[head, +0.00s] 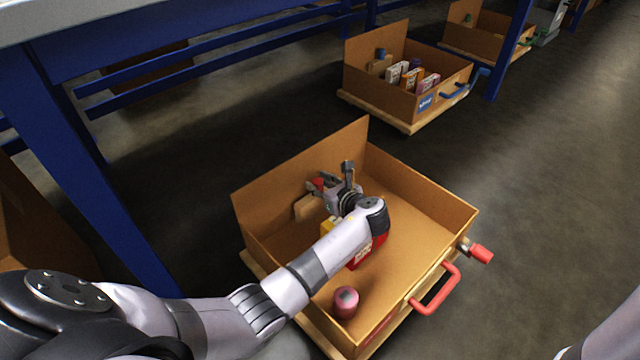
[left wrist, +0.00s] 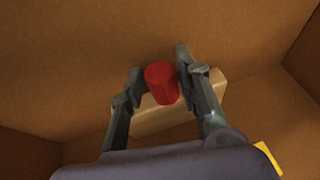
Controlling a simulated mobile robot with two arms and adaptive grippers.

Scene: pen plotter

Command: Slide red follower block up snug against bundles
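The follower block (head: 304,208) is a pale wooden block with a red knob (head: 318,183), inside the open cardboard drawer near its back left wall. In the left wrist view the red knob (left wrist: 162,83) stands between my two fingertips, with the wooden block (left wrist: 150,118) behind it. My left gripper (head: 331,180) is open around the knob; a small gap shows at the left finger, and the right finger is very close to the knob. The bundles, a yellow one (head: 329,227) and a red one (head: 368,252), are partly hidden under my left forearm. My right gripper is out of view.
A blue table leg (head: 100,170) is at the left. Another drawer (head: 372,88) lies farther back.

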